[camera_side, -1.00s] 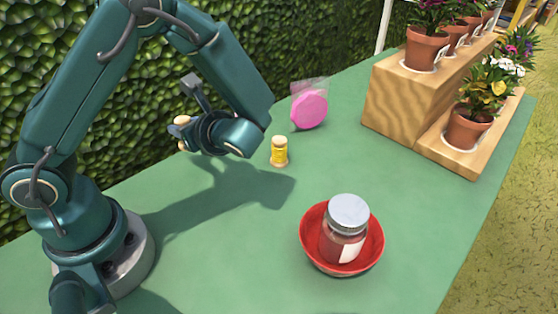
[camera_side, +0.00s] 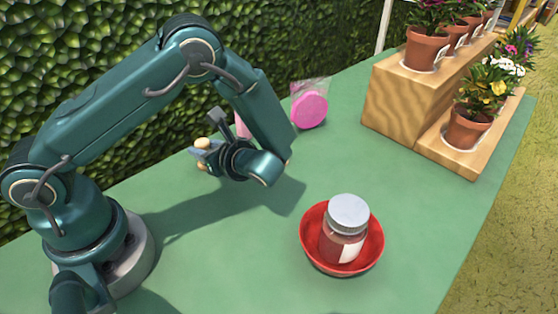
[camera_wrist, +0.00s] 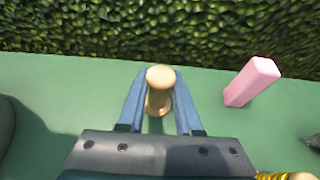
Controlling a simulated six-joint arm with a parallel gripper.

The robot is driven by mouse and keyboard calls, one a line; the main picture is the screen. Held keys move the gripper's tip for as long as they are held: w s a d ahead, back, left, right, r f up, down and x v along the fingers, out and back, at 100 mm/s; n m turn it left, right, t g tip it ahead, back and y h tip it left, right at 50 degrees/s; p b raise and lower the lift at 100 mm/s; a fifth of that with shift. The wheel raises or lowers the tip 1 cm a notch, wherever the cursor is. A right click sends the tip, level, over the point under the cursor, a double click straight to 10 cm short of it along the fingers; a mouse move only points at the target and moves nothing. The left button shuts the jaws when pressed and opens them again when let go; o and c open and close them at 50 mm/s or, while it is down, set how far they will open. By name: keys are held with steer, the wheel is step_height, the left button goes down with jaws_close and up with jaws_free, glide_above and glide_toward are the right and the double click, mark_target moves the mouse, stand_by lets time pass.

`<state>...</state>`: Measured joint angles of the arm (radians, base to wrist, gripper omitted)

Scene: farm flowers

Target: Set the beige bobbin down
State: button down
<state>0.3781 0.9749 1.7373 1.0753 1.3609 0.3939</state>
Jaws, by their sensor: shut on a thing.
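The beige bobbin (camera_wrist: 159,90) stands between the two blue fingers of my gripper (camera_wrist: 158,100) in the wrist view. My gripper is shut on it. In the side view, my gripper (camera_side: 204,156) is over the far left part of the green table, near the hedge. The bobbin's beige ends (camera_side: 203,143) stick out above and below the fingers there. It looks about upright. I cannot tell whether its base touches the table.
A pink block (camera_wrist: 252,81) stands right of the bobbin; a yellow bobbin (camera_wrist: 285,176) is at the lower right corner. A pink round item (camera_side: 309,110) in clear wrap, a red bowl (camera_side: 314,255) with a jar (camera_side: 346,226), and a wooden step (camera_side: 405,100) with potted flowers stand further right.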

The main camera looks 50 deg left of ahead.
steer(key=shift+f, duration=0.1)
steer(key=c, duration=0.6)
jaws_free()
